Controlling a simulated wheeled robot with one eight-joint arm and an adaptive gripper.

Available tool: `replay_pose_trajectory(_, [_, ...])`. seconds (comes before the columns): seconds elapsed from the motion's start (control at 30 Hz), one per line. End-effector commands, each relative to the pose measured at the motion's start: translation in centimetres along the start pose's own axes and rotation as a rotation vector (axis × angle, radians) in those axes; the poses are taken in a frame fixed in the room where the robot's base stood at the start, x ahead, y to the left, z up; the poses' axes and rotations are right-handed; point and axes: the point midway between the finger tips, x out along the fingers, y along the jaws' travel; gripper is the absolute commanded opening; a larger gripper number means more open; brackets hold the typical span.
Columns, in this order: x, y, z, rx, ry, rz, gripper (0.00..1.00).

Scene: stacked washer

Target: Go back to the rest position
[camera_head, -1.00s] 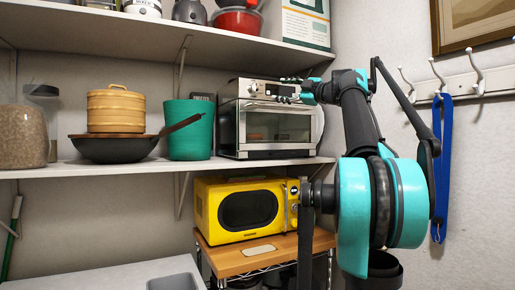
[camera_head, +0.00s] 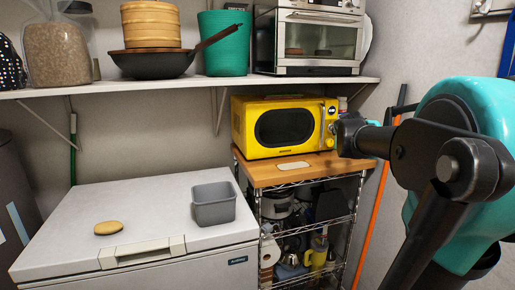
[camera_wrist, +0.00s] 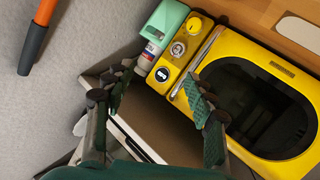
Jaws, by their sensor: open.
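My gripper (camera_wrist: 160,95) shows in the wrist view with its two dark green fingers spread apart and nothing between them. Beyond the fingers is the yellow microwave (camera_wrist: 211,52), with its knobs and dark door window; its distance from the fingertips is hard to judge. In the head view, the microwave (camera_head: 243,128) stands on the wooden top of a wire rack, its door shut. My teal and black arm fills the right side of the head view, and the gripper itself cannot be made out there.
A white chest freezer (camera_head: 95,215) with a grey bin (camera_head: 214,208) and a tan oval object (camera_head: 108,228) on its lid is at lower left. A shelf (camera_head: 120,87) holds a wok, a teal bin (camera_head: 224,55) and a toaster oven (camera_head: 320,70). An orange pole (camera_head: 372,225) leans right of the rack.

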Motion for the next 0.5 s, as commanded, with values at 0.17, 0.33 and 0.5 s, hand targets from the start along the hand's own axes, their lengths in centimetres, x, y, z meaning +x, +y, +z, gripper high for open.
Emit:
replay_pose_trajectory(0.17, [-3.2, -5.1, 11.0, 0.07, -0.215, -0.063, 0.55])
replay_pose_trajectory(0.33, [-7.8, -10.0, 20.7, 0.117, -0.416, -0.148, 0.55])
replay_pose_trajectory(0.5, [-13.8, -14.8, 29.5, 0.144, -0.608, -0.256, 0.55])
